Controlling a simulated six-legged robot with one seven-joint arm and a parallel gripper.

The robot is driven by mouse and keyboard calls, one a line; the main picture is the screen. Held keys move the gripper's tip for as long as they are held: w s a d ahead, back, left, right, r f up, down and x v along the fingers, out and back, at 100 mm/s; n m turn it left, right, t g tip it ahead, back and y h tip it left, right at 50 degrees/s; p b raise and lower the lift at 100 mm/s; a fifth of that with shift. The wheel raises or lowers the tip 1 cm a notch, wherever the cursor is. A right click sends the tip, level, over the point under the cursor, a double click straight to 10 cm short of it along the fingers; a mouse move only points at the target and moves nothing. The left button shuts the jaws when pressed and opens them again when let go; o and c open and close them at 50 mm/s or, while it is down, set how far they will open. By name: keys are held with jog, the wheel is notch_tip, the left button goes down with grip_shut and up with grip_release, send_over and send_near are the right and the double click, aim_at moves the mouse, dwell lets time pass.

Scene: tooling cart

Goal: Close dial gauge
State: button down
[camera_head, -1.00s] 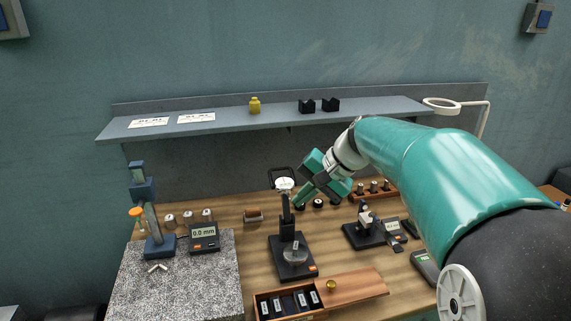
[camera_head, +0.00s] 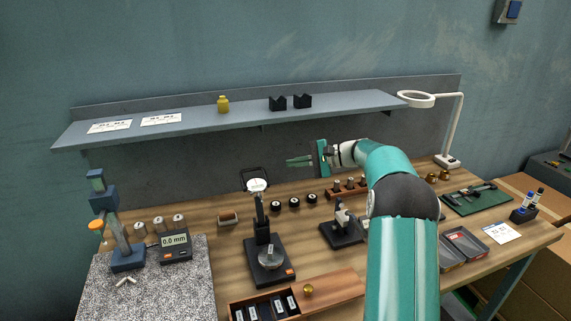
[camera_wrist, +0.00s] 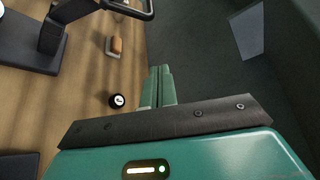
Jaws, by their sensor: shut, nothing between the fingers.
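The dial gauge (camera_head: 258,185) has a white round face and sits atop a dark post on a black stand (camera_head: 265,272). A black open frame stands up behind its face; I cannot tell whether this is its cover. My gripper (camera_head: 290,161) is shut and empty, its fingers pointing left, above and to the right of the gauge and apart from it. In the wrist view the shut green fingers (camera_wrist: 158,85) point toward the back panel. Part of the dark stand (camera_wrist: 45,45) and a black frame edge (camera_wrist: 130,10) show at upper left.
Several black round pieces (camera_head: 295,202) lie below my gripper. A shelf (camera_head: 330,105) runs above, close to the arm. A black fixture (camera_head: 340,233) stands right of the gauge. A wooden case (camera_head: 340,285) lies in front, and a digital indicator (camera_head: 175,245) stands on the left.

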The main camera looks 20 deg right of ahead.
jog(key=x, duration=0.9)
jog(key=s, duration=0.1)
jog(key=s+r, duration=0.2)
jog(key=shift+s+a, duration=0.25)
jog(key=shift+s, duration=0.1)
